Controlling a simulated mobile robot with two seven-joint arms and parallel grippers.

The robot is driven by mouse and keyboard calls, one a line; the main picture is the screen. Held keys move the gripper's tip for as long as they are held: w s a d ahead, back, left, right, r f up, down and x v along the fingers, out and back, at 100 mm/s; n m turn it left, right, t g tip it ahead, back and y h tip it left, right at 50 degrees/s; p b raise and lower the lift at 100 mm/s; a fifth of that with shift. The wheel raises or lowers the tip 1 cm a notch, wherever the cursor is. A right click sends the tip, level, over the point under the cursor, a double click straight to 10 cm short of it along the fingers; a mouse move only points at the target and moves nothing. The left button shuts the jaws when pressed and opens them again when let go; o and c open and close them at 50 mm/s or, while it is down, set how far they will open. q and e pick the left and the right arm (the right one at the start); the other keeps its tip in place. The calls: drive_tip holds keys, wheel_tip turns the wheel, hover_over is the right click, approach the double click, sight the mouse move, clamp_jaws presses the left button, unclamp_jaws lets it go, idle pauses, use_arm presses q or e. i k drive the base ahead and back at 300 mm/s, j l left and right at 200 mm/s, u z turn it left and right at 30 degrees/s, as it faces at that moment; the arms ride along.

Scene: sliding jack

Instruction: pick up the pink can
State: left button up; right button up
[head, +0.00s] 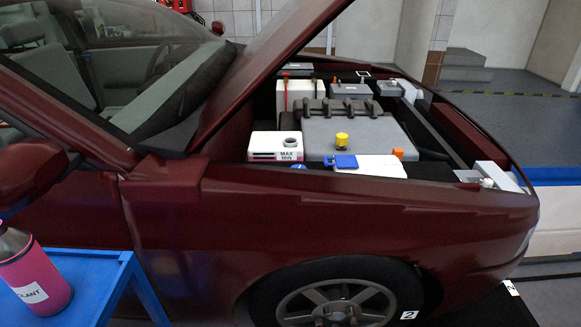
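The pink can (38,282) stands at the lower left of the head view, with a grey metal top and a white label whose visible letters end in "LANT". It appears to rest on a blue cart (85,268), and the left frame edge cuts off part of it. Neither of my grippers shows in this view.
A dark red car (370,225) with its hood (250,75) raised fills the middle. Its engine bay holds a grey engine cover (350,130), a white reservoir (275,147) marked MAX MIN and a yellow cap (342,139). Open floor (500,85) lies at the back right.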

sight(24, 266)
drive_tip(key=k+l+u, duration=0.1)
drive_tip(key=u, duration=0.3)
drive_tip(key=k+l+u, duration=0.1)
drive_tip(key=u, duration=0.3)
drive_tip(key=k+l+u, duration=0.1)
drive_tip(key=u, duration=0.3)
drive_tip(key=i+u, duration=0.35)
drive_tip(key=k+z, duration=0.25)
